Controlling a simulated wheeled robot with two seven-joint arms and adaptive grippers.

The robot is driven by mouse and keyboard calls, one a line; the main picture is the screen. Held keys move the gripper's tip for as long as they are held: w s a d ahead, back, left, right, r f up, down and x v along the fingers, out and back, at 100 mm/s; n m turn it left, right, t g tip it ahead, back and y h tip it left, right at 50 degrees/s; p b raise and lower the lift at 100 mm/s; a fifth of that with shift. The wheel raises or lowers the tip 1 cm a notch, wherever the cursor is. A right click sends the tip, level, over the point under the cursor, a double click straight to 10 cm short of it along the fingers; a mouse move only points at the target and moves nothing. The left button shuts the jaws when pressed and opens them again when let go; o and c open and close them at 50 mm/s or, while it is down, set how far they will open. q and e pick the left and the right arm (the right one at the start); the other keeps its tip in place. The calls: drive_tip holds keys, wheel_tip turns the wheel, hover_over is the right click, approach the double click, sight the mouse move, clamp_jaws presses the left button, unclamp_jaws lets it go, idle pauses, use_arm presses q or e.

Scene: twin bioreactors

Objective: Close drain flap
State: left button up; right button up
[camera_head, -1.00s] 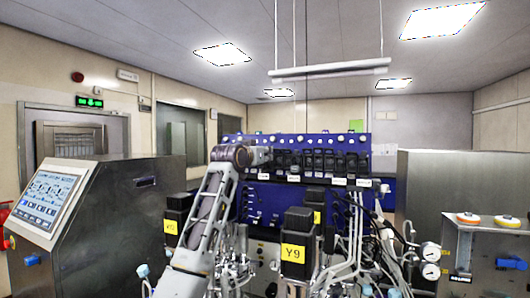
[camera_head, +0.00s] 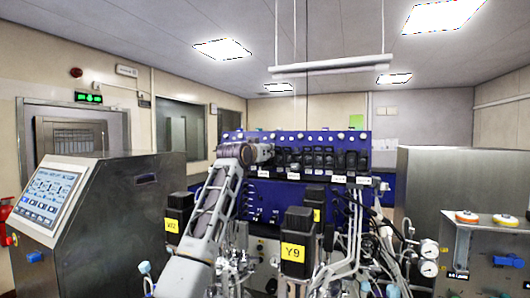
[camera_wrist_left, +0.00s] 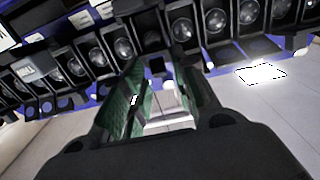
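A row of black pump-like housings (camera_head: 325,160) runs along the upper part of the blue panel (camera_head: 267,201). In the left wrist view, tilted, the housings show round clear fronts (camera_wrist_left: 182,29), and some have dark flat flaps (camera_wrist_left: 228,54) standing out. I cannot tell which flap is the drain flap. My left arm reaches up to the panel; its gripper (camera_head: 290,160) is small and dark against the housings. In the left wrist view the green-lined fingers of that gripper (camera_wrist_left: 158,72) are apart, close to the housings, with no held object clear. My right gripper is not in view.
Black motors with yellow labels, one marked Y9 (camera_head: 296,245), stand in front of the panel. Tubes and cables (camera_head: 350,235) crowd the lower right. A touchscreen cabinet (camera_head: 115,215) stands left and a steel cabinet (camera_head: 445,190) right.

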use_arm(q)
drive_tip(key=c, duration=0.4)
drive_tip(key=shift+o, duration=0.4)
drive_tip(key=shift+f+t+h+b, duration=0.3)
drive_tip(key=shift+f+t+b, duration=0.1)
drive_tip(key=shift+t+b, duration=0.55)
drive_tip(key=shift+f+t+b, duration=0.25)
drive_tip(key=shift+t+b, duration=0.4)
drive_tip(key=shift+h, duration=0.3)
drive_tip(key=shift+w+f+t+h+b, duration=0.15)
drive_tip(key=shift+f+t+b, duration=0.1)
drive_tip(key=shift+t, duration=0.3)
drive_tip(key=shift+f+t+h+b, duration=0.15)
drive_tip(key=shift+t+b, duration=0.1)
drive_tip(key=shift+t, duration=0.3)
drive_tip(key=o, duration=0.7)
